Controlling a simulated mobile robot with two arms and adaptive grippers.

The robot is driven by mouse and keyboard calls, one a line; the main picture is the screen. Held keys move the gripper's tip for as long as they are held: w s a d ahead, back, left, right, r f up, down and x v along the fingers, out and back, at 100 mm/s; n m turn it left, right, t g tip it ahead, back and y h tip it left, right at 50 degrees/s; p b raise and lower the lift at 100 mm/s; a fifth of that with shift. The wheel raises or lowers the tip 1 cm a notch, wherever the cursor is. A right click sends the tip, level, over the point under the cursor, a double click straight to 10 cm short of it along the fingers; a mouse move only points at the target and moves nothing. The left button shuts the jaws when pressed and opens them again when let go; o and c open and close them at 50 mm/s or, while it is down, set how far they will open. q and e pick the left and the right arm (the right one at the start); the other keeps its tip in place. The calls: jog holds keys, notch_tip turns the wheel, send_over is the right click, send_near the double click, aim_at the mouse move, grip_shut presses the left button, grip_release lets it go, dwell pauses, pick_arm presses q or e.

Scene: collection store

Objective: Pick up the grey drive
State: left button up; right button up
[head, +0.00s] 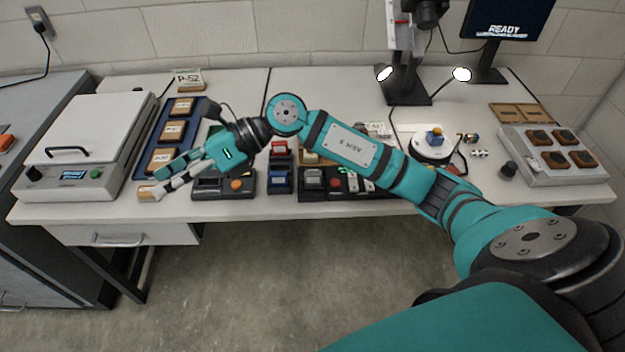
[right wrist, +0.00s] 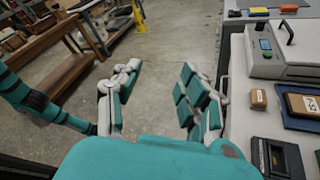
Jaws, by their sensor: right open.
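What looks like the grey drive (head: 314,178) sits in a black unit (head: 330,197) near the table's front edge in the head view. A red drive (head: 279,148) and a blue drive (head: 281,180) stand just left of it. My right gripper (head: 160,180) is open over the front left of the table, well left of the grey drive. It shows open and empty in the right wrist view (right wrist: 157,90), where the grey drive cannot be made out. My left gripper is not in view.
A small wooden block (head: 148,191) lies by the right fingertips. A white-lidded machine (head: 90,130) and a blue tray (head: 148,142) stand at left. A black unit with an orange button (head: 212,190) lies between the gripper and the drives. My right arm covers the table's middle.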

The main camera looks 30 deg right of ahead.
jog(key=w+d+f+n+h, duration=0.2)
jog(key=d+f+h, duration=0.2)
jog(key=d, duration=0.2)
jog(key=g+h+p, duration=0.2)
jog(key=h, duration=0.9)
send_over(313, 172)
jog(key=shift+m, duration=0.4)
jog(key=f, duration=0.9)
jog(key=shift+a+f, duration=0.15)
jog(key=shift+a, duration=0.15)
jog(key=shift+f, duration=0.65)
jog(key=f, duration=0.2)
jog(key=f+p, duration=0.1)
jog(key=f, duration=0.1)
jog(key=shift+s+d, duration=0.1)
jog(key=shift+d, duration=0.15)
jog(key=shift+f, duration=0.6)
grip_shut()
